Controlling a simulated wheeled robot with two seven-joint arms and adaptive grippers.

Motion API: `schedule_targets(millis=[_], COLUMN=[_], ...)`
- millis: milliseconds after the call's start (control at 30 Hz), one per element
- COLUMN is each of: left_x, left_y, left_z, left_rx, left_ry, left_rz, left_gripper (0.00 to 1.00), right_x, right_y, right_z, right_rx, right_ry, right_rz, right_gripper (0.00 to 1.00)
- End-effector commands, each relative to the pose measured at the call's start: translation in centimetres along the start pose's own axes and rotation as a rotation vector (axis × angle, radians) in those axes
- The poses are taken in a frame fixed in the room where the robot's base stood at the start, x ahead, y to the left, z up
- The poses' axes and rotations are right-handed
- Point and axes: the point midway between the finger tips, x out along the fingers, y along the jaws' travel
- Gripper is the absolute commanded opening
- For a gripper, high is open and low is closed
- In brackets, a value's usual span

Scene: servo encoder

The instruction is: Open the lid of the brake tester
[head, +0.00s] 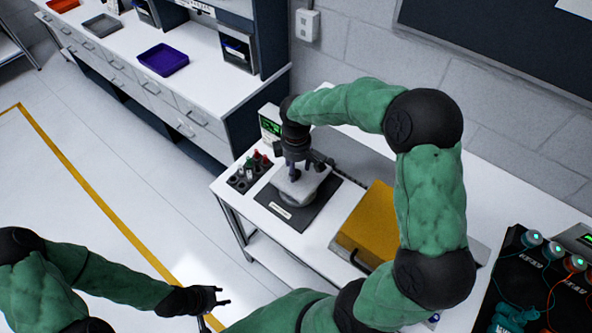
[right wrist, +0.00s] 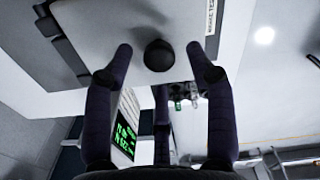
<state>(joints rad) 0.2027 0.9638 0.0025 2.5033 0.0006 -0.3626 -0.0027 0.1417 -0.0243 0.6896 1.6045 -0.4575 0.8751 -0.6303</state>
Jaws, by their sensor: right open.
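The brake tester (head: 299,196) is a pale grey unit with a round lower part, on a dark mat on the white bench in the head view. The lid looks closed. My right gripper (right wrist: 159,48) is open, pointing at the lid, with fingertips on either side of the knob and gaps between. In the head view it hides the lid's top. My left gripper (head: 223,296) is open and empty, low, away from the bench.
A small rack with red and black knobs (head: 249,172) and a display box (head: 269,122) stand beside the tester. A yellow-orange case (head: 366,224) lies to its right. A dark panel with cables (head: 540,280) is at the far right. Open floor lies left.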

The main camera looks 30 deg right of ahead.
Motion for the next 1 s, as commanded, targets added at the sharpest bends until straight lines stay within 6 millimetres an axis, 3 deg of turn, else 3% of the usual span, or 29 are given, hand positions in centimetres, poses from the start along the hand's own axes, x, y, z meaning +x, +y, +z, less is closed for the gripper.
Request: schedule_targets(millis=[200,500,567,700,1000], left_x=[0.2,0.2,0.2,0.2,-0.1], left_y=[-0.1,-0.1,-0.1,-0.1,0.0], left_z=[0.0,0.0,0.0,0.0,0.0], left_rx=[0.000,0.000,0.000,0.000,0.000], left_ry=[0.000,0.000,0.000,0.000,0.000], left_rz=[0.000,0.000,0.000,0.000,0.000], left_gripper=[0.40,0.40,0.40,0.40,0.40], right_x=[1.7,1.8,1.8,1.8,1.6], right_y=[0.0,0.0,0.0,0.0,0.1], right_z=[0.0,0.0,0.0,0.0,0.0], right_rx=[0.001,0.000,0.000,0.000,0.001], right_ry=[0.000,0.000,0.000,0.001,0.004], right_rz=[0.001,0.001,0.001,0.001,-0.009], right_gripper=[0.56,0.56,0.42,0.02,0.00])
